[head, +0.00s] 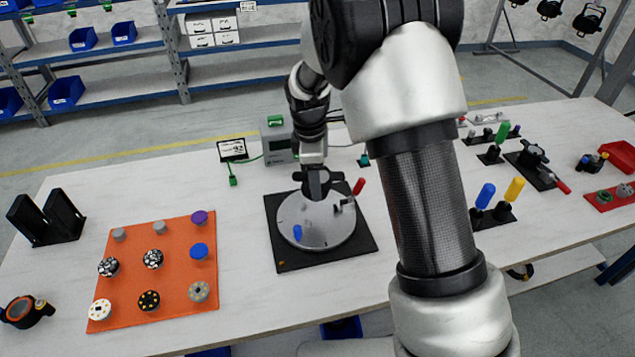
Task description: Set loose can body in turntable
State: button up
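The turntable is a round grey disc (316,238) on a black square base (290,262) in the middle of the table. A blue peg (297,232) stands at its front left, and a clamp with a red handle (358,187) is at its back right. My gripper (319,192) is dark and points down over the back of the disc. Its fingertips are too small and dark to tell whether they are open or hold anything.
An orange mat (180,285) with several round pieces lies left of the turntable. A black two-part stand (47,217) is at the far left. A grey box (279,143) and small display (233,150) stand behind. Coloured-handled clamps (486,196) and a red tray (620,155) are right. My arm hides part of the table.

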jog(key=shift+w+a+f+n+g+h+p, duration=0.15)
jog(key=shift+a+f+g+h+p, duration=0.1)
jog(key=shift+f+h, duration=0.25)
jog(key=shift+s+a+f+n+g+h+p, duration=0.1)
jog(key=shift+f+n+g+h+p, duration=0.15)
jog(key=shift+f, duration=0.4)
jog(key=shift+w+f+h, duration=0.1)
jog(key=shift+f+h, duration=0.35)
jog(key=shift+f, duration=0.15)
jog(key=shift+f+b, duration=1.75)
jog(key=shift+f, duration=1.1)
jog(key=shift+d+f, duration=0.1)
jog(key=shift+f, duration=0.05)
jog(key=o, duration=1.2)
jog(key=o, duration=0.6)
jog(key=shift+c, duration=0.2)
